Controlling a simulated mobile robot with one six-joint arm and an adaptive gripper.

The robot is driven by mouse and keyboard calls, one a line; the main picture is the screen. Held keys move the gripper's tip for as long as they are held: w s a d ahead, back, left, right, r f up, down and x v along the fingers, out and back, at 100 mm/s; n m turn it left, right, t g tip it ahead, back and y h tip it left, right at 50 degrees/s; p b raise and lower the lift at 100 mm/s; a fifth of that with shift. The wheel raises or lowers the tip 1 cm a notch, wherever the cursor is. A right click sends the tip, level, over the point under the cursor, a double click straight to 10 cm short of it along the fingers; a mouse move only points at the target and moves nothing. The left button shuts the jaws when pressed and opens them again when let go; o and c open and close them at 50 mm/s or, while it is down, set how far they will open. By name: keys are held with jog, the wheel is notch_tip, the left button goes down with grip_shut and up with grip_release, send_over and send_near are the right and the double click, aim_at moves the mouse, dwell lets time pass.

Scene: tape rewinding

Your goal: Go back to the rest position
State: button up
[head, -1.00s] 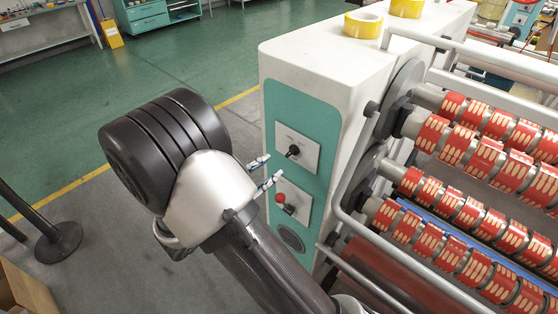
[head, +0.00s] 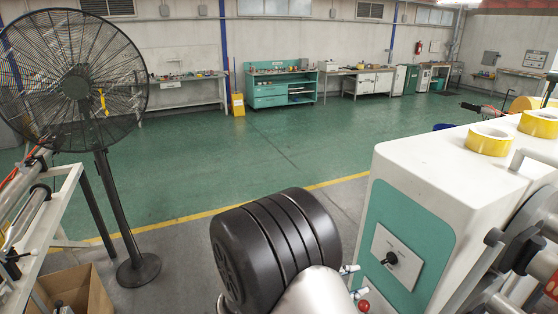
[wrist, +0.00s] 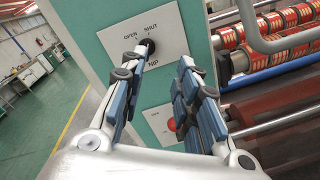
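My gripper (wrist: 160,75) is open and empty, its two fingers spread apart in the wrist view. It faces the teal front panel (wrist: 85,20) of the rewinding machine, apart from it as far as I can tell. A red button (wrist: 172,124) sits on a lower plate, partly hidden by a finger. In the head view, my fingertips (head: 351,282) show small at the bottom, left of the panel with the black knob (head: 391,258).
The white machine body (head: 430,155) stands at the right with yellow tape rolls (head: 490,141) on top. A black pedestal fan (head: 76,85) and an open cardboard box (head: 80,290) stand at the left. Green floor is clear toward the far workbenches (head: 283,85).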

jog(key=s+d+m+g+y+b, duration=0.2)
jog(key=s+d+m+g+y, duration=0.15)
jog(key=s, duration=0.35)
jog(key=s+d+m+g+y+b, duration=0.25)
jog(key=s+m+y, duration=0.2)
jog(key=s, duration=0.25)
jog(key=s+a+m+t+y+b, duration=0.4)
jog(key=s+a+m+t+y, duration=0.2)
jog(key=a+y, duration=0.2)
jog(key=shift+s+a+m+y, duration=0.2)
jog(key=shift+a+m+y, duration=0.2)
jog(key=shift+a, duration=0.75)
jog(key=shift+d+f, duration=0.1)
